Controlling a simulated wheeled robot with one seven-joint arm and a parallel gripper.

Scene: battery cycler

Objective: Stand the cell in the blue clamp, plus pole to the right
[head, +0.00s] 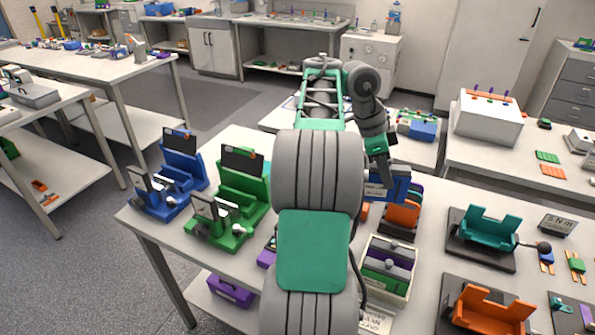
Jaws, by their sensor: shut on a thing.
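The blue clamp (183,170) stands at the left end of the table, with a dark panel on its tall back and a grey lever part in front. My gripper (381,183) is right of centre, partly hidden by my own arm. It is shut on a blue cell (400,185), which is above or at a dark rack (396,234) holding an orange cell (401,216). I cannot tell whether the blue cell is clear of the rack. Its poles are too small to tell apart.
A green clamp (242,189) stands just right of the blue one. A pale box (372,292) with green and purple cells is near the front. A teal cradle (488,231) and an orange cradle (490,307) stand to the right. My arm hides the table's middle.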

